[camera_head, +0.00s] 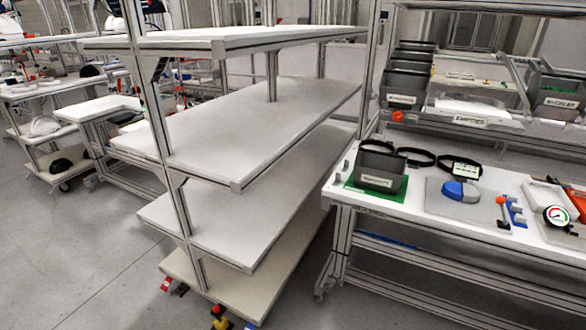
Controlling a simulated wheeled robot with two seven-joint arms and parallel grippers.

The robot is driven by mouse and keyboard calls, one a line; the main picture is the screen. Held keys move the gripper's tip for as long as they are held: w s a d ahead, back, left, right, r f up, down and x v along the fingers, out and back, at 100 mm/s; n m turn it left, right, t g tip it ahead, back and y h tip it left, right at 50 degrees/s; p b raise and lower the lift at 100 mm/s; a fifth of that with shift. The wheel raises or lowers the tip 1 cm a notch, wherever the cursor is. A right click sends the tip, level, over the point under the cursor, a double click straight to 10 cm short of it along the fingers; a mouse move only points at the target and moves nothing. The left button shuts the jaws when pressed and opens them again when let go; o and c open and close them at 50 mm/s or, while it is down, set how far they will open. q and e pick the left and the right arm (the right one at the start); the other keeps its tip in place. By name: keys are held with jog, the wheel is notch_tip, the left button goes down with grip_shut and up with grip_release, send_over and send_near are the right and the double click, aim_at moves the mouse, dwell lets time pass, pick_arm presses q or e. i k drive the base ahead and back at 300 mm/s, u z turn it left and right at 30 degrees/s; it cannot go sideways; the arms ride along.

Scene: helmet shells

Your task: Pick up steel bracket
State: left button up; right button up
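I cannot clearly make out a steel bracket in the head view. Small grey and blue pieces (516,211) stand on the right workbench (400,215), but they are too small to identify. A dark grey bin (380,168) with a white label sits on a green mat (361,189) at the bench's left end; its contents are hidden. Neither my left nor my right gripper shows in this view.
An empty multi-level shelf rack (250,120) stands left of the bench, with a narrow gap between. On the bench lie black straps (415,157), a grey mat (478,208) and a dial gauge (557,215). Labelled bins (404,90) stand above. Floor (75,260) is open at left.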

aim_at(338, 178)
jog(key=u, duration=0.1)
jog(key=i, duration=0.95)
jog(key=z, duration=0.15)
